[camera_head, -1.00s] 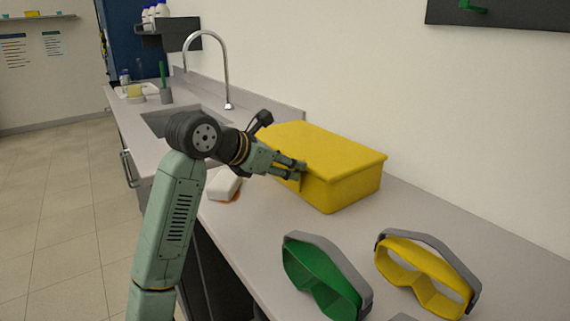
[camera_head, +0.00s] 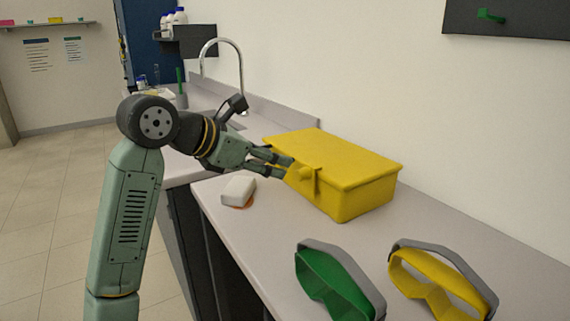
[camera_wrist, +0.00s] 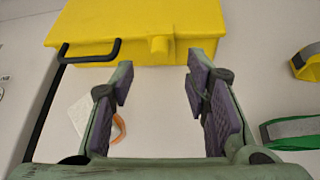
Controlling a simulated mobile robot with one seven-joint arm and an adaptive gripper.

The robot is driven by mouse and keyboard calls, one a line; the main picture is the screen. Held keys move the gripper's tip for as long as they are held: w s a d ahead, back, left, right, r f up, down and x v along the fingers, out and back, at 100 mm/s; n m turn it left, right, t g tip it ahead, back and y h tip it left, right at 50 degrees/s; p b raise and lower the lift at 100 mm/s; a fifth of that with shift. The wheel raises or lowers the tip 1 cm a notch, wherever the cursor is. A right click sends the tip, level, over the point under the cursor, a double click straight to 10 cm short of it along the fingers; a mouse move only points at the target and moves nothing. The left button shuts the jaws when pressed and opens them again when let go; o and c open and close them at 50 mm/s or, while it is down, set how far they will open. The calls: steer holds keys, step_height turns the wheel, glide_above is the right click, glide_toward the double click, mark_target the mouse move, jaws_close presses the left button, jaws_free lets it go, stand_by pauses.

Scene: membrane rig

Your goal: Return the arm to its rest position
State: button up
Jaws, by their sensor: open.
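My gripper (camera_head: 279,165) is open and empty at the end of my raised arm, left of the yellow box in the head view. In the wrist view my gripper (camera_wrist: 158,78) shows two spread fingers with purple pads and nothing between them. The closed yellow box (camera_head: 345,175) stands on the counter beyond the fingertips. Its front, with a knob and a dark handle, faces my gripper in the wrist view (camera_wrist: 140,30). From these views I cannot tell whether a fingertip touches the box.
A white block (camera_head: 238,189) with an orange edge lies on the counter (camera_head: 270,245) below my gripper. Green goggles (camera_head: 335,285) and yellow goggles (camera_head: 440,280) lie at the front right. A faucet (camera_head: 240,75) rises behind my arm. Open floor (camera_head: 50,210) lies at left.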

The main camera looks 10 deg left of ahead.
steer(key=shift+v, duration=0.95)
